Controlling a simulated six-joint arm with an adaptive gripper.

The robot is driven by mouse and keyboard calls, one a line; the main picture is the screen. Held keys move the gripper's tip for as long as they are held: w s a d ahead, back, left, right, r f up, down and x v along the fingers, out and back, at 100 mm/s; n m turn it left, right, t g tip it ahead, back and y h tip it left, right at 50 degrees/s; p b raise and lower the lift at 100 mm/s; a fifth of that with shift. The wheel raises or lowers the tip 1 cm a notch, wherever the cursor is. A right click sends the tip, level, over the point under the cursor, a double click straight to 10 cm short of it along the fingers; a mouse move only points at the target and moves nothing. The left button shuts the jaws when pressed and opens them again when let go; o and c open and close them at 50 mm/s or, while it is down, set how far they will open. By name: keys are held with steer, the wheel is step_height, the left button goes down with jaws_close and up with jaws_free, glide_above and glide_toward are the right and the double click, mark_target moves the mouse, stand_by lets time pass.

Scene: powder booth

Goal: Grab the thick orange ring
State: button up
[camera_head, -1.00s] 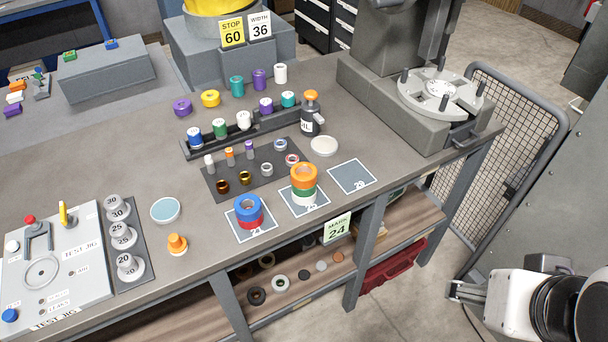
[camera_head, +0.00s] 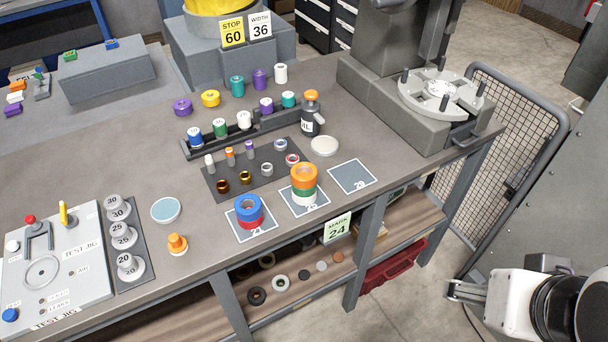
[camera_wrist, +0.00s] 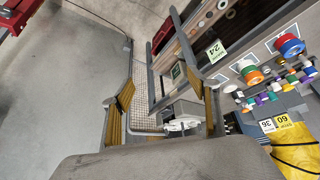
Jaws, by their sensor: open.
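The thick orange ring (camera_head: 304,173) sits on top of a stack with a green ring (camera_head: 304,191) under it, on the middle marked square of the bench. The same orange ring shows at the right of the wrist view (camera_wrist: 254,77). My gripper (camera_head: 455,293) is low at the right in the head view, beyond the bench edge and well apart from the ring. In the wrist view, my gripper (camera_wrist: 166,98) has its two fingers wide apart with nothing between them.
A blue ring (camera_head: 248,204) on a red one stands on the left square. The right square (camera_head: 352,176) is empty. A black bottle (camera_head: 310,118) stands behind the stack. A mesh guard (camera_head: 520,140) stands right of the bench. Floor around my gripper is clear.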

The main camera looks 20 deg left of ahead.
steer(key=w+a+f+n+t+y, duration=0.1)
steer(key=w+a+f+n+t, duration=0.15)
steer(key=w, duration=0.95)
steer(key=w+a+f+n+t+y, duration=0.1)
steer(key=w+a+n+t, duration=0.15)
steer(key=w, duration=0.95)
steer(key=n+y, duration=0.6)
steer(key=y, duration=0.6)
glide_toward(298, 166)
steer(key=shift+w+d+f+g, duration=0.1)
steer(key=shift+w+d+g, duration=0.15)
steer(key=shift+w+g, duration=0.25)
steer(key=shift+w+a, duration=0.1)
steer(key=shift+x, duration=1.2)
steer(key=shift+a, duration=0.1)
steer(key=shift+s+r+x, duration=0.1)
steer(key=shift+x, duration=1.15)
steer(key=shift+s+r+x, duration=0.1)
steer(key=shift+x, duration=1.15)
